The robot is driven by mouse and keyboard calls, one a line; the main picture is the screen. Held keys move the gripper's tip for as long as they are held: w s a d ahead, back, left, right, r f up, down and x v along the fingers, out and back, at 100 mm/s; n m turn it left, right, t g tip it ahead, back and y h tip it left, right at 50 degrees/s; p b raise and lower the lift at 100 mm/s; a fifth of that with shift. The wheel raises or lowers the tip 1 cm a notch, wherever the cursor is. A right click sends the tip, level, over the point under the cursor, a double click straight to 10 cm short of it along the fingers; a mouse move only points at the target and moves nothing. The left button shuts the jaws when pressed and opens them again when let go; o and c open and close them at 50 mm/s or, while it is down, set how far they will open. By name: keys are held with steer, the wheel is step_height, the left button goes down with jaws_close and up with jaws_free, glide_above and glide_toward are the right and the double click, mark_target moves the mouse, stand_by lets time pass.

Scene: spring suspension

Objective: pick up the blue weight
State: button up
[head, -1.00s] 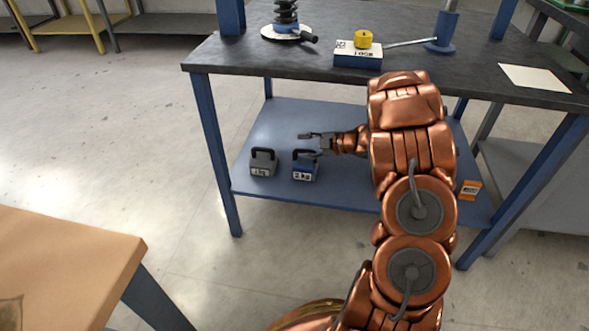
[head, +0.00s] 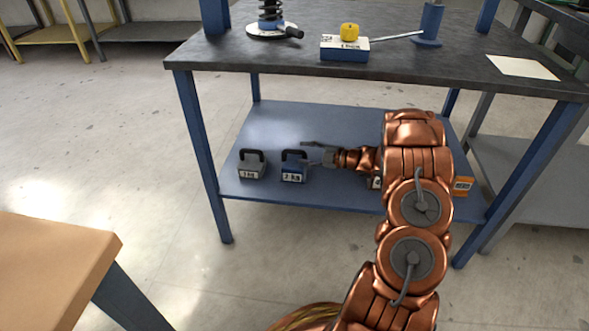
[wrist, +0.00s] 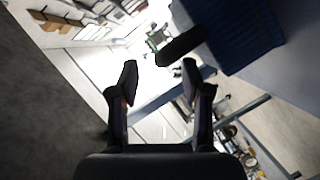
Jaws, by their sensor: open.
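The blue weight (head: 292,175) stands upright on the blue lower shelf of the workbench, with a black handle on top and a white "2 kg" label. My gripper (head: 309,152) is just right of its handle and slightly above it, pointing left. In the wrist view the blue weight (wrist: 240,38) is at the upper right. Its dark handle (wrist: 182,46) is just beyond the tips of my gripper (wrist: 160,70). The fingers are apart with nothing between them. I see no contact with the handle.
A grey weight (head: 251,170) stands left of the blue one. An orange box (head: 463,186) is on the shelf right of my arm. The dark tabletop (head: 400,62) overhangs the shelf. A wooden table (head: 50,270) is at the front left.

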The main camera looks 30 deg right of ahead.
mark_target(300, 152)
steer(key=shift+b+x, duration=0.65)
steer(key=shift+x, duration=1.3)
steer(key=shift+s+f, duration=0.1)
steer(key=shift+f, duration=0.05)
jaws_close()
